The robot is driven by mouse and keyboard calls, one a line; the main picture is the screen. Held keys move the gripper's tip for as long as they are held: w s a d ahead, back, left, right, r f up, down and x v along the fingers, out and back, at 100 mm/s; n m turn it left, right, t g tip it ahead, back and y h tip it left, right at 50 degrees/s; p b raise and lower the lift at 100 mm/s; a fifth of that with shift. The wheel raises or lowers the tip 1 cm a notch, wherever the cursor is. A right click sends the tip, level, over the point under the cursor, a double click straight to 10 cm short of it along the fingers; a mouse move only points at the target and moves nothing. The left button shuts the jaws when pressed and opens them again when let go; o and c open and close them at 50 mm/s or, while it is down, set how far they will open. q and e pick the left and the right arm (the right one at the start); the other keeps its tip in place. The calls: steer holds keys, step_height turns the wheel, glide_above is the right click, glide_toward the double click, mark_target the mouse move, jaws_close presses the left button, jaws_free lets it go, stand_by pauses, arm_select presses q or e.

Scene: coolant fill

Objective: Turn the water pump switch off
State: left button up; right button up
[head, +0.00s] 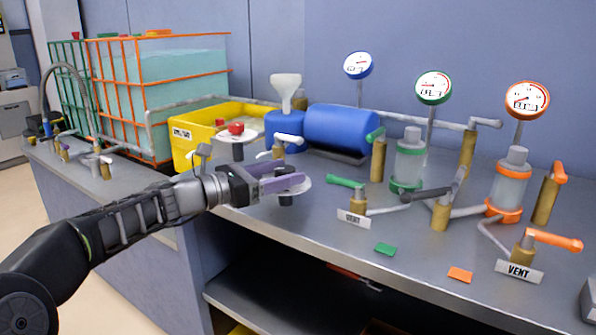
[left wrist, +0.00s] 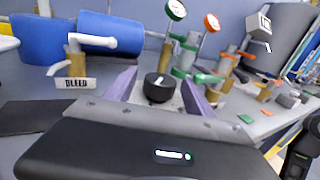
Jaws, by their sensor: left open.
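A black round knob (left wrist: 158,88) with a pale mark on top sits on a light disc between my left gripper's fingers in the left wrist view. I take it for the water pump switch; no label on it is readable. In the head view the light disc (head: 302,187) shows at the fingertips on a short dark post, with the knob hidden by the gripper. My left gripper (head: 283,183), with purple fingers, is open around the knob; it also shows in the left wrist view (left wrist: 160,92). Contact cannot be told. My right gripper is not in view.
A red knob (head: 236,128) stands on another disc by the yellow bin (head: 190,148). A blue tank (head: 342,128) lies behind the gripper. The front counter strip is mostly clear.

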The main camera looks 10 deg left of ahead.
arm_select(q)
steer(key=x, duration=0.4)
steer(key=c, duration=1.4)
